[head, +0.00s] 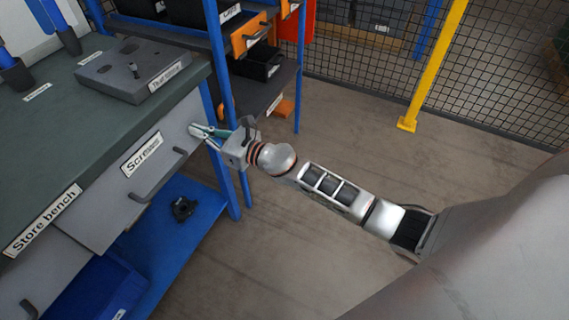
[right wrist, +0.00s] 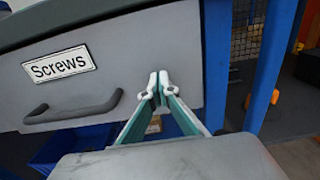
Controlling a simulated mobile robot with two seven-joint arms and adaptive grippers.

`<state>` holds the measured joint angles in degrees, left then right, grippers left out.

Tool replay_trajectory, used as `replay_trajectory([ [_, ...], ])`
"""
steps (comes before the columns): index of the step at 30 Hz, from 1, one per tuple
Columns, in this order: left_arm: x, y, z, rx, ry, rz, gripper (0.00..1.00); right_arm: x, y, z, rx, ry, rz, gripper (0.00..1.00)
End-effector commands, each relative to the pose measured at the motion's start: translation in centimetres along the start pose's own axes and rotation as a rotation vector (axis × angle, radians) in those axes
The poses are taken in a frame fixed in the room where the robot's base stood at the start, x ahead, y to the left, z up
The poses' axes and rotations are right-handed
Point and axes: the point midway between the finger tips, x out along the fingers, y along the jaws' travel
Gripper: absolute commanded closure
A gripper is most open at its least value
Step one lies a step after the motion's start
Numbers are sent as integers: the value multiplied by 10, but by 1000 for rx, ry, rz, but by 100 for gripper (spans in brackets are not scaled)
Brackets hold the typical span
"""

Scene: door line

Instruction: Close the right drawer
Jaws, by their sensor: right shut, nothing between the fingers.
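The right drawer (head: 112,196) has a grey front, a "Screws" label and a dark bar handle (head: 158,176), under the bench top's edge. In the head view its front looks close to the bench edge; I cannot tell if a small gap is left. The drawer front (right wrist: 120,60) also fills the left of the right wrist view. My right gripper (head: 194,130) is shut and empty, its tips at the right end of the drawer front, right of the handle. In the right wrist view the fingertips (right wrist: 157,88) overlap the front; contact is unclear. My left gripper is not in view.
The store bench top (head: 60,125) carries a grey block (head: 135,72). A blue lower shelf (head: 205,205) holds a small black part (head: 183,208). A blue-framed rack with orange bins (head: 250,38) stands behind. Floor (head: 300,250) to the right is clear; a yellow post (head: 432,70) stands beyond.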

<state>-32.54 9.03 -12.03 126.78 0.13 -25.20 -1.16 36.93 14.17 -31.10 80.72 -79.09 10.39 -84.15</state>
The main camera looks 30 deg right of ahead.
Motion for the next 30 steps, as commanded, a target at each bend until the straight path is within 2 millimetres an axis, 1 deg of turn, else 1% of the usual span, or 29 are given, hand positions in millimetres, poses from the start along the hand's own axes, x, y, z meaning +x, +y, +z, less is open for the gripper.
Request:
replay_trajectory([
  [1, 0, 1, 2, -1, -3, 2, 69, 6, 1, -2, 2, 2, 1, 100],
  [3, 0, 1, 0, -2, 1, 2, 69, 13, 1, -2, 2, 2, 1, 100],
  [9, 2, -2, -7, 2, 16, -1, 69, 21, 0, -1, 1, 1, 1, 100],
  [23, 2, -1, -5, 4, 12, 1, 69, 23, 0, 2, -1, -2, 0, 100],
  [30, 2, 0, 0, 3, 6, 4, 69, 15, -9, 0, 0, -1, 1, 100],
])
